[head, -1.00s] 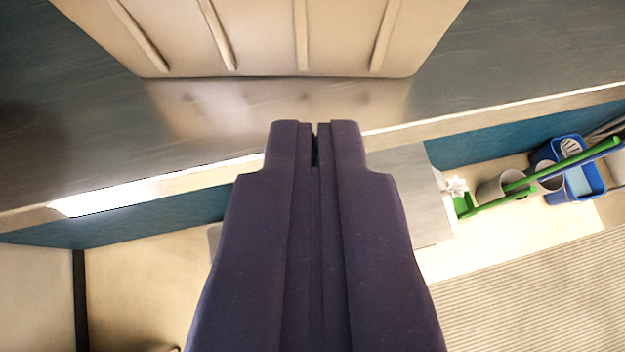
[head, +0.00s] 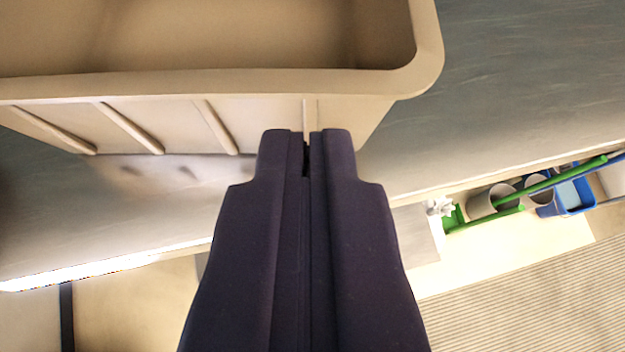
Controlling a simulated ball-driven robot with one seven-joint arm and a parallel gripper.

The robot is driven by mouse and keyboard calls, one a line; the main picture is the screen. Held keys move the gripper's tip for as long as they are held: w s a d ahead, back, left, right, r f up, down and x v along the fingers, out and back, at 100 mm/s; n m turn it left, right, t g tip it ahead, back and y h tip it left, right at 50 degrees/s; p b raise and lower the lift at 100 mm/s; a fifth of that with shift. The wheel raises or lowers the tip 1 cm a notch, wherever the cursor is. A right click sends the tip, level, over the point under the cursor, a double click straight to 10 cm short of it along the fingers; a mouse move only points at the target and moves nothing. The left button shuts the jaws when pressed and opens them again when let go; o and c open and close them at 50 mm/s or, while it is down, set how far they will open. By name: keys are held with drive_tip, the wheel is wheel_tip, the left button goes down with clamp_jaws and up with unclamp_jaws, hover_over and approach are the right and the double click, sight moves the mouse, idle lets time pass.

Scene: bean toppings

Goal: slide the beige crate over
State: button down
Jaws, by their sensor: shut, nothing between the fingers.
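The beige crate (head: 220,84) stands on a dark grey counter (head: 500,80) in the upper part of the head view. Its rim, part of its inside and its ribbed near wall show; its far side is out of the picture. The part of the inside that shows looks empty. My gripper (head: 306,138) is shut with nothing in it. Its tips overlap the right part of the crate's near wall, below the rim. I cannot tell whether they touch the wall.
The counter's light front edge (head: 480,184) runs slantwise below the crate. Bare counter lies right of the crate. Beyond the edge are grey cups (head: 488,200), a green-handled thing (head: 545,186), a blue container (head: 574,196) and a striped mat (head: 540,290).

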sight(316, 97)
drive_tip(key=w+p, duration=0.1)
drive_tip(key=w, duration=0.1)
drive_tip(key=w+f+p, duration=0.1)
drive_tip(key=w, duration=0.2)
drive_tip(key=shift+s+f+b, duration=0.1)
drive_tip(key=shift+f+b, duration=0.25)
drive_tip(key=shift+b, duration=0.25)
drive_tip(key=shift+s, duration=0.15)
